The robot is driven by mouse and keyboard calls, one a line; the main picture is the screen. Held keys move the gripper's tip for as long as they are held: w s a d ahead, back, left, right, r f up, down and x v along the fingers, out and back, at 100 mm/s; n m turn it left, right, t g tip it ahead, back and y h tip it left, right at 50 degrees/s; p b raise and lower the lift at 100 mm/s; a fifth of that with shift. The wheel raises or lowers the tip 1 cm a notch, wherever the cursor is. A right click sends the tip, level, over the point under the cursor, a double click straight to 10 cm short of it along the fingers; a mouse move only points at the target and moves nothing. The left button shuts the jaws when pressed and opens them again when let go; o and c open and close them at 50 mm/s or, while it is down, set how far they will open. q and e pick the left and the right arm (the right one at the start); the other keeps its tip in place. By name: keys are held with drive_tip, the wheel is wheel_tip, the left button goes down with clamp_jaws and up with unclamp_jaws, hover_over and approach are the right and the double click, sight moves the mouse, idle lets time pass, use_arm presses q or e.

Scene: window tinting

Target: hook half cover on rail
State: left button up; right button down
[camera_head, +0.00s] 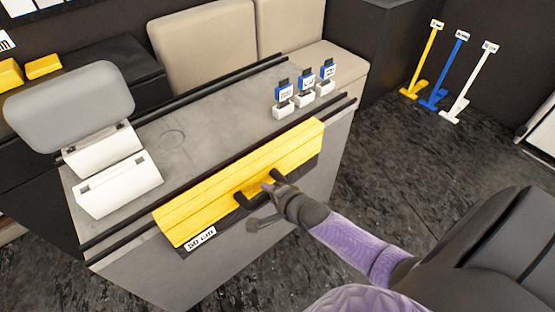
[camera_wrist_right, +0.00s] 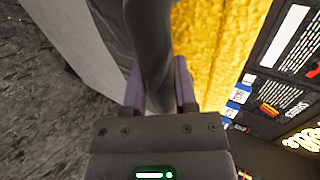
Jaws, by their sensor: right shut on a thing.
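The yellow half cover (camera_head: 240,180) is a long ribbed panel with a dark lower edge, a white label and a black handle (camera_head: 250,193). It lies tilted along the near black rail (camera_head: 120,250) at the table's front edge. Whether its edge is hooked on the rail I cannot tell. My right gripper (camera_head: 273,186) is at the right part of the handle. In the right wrist view the purple fingers (camera_wrist_right: 157,88) are shut around the dark handle bar (camera_wrist_right: 150,45), with the yellow surface (camera_wrist_right: 215,50) beside it. My left gripper is not in view.
The grey table (camera_head: 200,135) has a far black rail (camera_head: 215,88). White blocks (camera_head: 118,185) and a grey rounded panel (camera_head: 70,105) stand at its left. Small blue-and-white holders (camera_head: 305,92) stand at its right end. Yellow, blue and white long-handled tools (camera_head: 437,75) lean beyond.

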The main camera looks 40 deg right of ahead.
drive_tip(key=shift+w+a+f+b, duration=0.1)
drive_tip(key=shift+w+f+b, duration=0.95)
drive_tip(key=shift+f+b, duration=0.35)
drive_tip(key=shift+c, duration=1.6)
unclamp_jaws()
drive_tip(key=p, duration=0.5)
approach(259, 191)
drive_tip(key=v, duration=0.3)
drive_tip(key=shift+s+r, duration=0.1)
